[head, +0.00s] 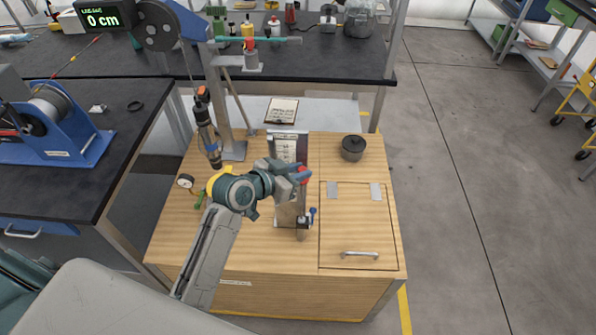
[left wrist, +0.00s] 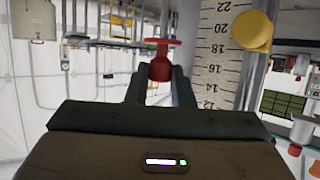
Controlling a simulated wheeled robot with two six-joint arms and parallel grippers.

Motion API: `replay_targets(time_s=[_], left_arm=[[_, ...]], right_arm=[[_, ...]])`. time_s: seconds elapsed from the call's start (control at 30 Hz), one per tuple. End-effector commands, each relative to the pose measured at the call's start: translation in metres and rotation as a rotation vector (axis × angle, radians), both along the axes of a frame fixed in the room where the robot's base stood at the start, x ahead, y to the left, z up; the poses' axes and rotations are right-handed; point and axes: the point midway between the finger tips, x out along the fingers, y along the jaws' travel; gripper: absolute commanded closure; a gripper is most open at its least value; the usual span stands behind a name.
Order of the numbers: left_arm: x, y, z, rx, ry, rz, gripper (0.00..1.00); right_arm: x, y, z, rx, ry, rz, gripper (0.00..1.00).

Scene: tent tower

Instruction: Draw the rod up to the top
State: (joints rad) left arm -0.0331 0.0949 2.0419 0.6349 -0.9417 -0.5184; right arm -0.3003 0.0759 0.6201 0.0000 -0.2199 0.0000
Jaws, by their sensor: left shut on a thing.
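My left gripper (head: 301,174) is shut on a red handle (head: 305,169) above the wooden chest top. In the left wrist view the red handle (left wrist: 160,68), with a flat crossbar on top, sits between the two dark fingers (left wrist: 160,88). A pale upright plate with printed marks (head: 289,147) stands behind the gripper. A scale strip (left wrist: 215,60) numbered from about 12 to 22 shows beside the handle in the wrist view. The rod below the handle is hidden or not clearly visible. My right gripper is not in view.
A display (head: 103,18) reads 0 cm. The chest's right side is mostly clear.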

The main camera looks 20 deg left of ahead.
Motion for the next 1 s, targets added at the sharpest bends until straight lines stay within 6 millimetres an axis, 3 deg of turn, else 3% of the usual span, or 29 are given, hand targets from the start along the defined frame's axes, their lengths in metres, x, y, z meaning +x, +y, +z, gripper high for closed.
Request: replay_targets(time_s=[0.2,0.4,0.77,0.8,0.83,1.0], left_arm=[[0.001,0.0,0.05,0.001,-0.005,0.001,1.0],[0.001,0.0,0.084,0.001,-0.005,0.0,1.0],[0.001,0.0,0.088,-0.001,-0.01,0.002,1.0],[0.001,0.0,0.089,-0.001,-0.011,0.002,0.75],[0.001,0.0,0.089,-0.001,-0.012,0.001,0.7],[0.001,0.0,0.087,-0.001,-0.007,0.001,0.7]], right_arm=[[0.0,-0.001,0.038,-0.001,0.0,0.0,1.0],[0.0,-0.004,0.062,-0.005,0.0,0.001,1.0],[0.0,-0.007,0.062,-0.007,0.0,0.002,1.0],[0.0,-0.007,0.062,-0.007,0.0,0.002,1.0],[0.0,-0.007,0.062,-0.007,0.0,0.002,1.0],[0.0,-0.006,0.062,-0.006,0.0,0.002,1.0]])
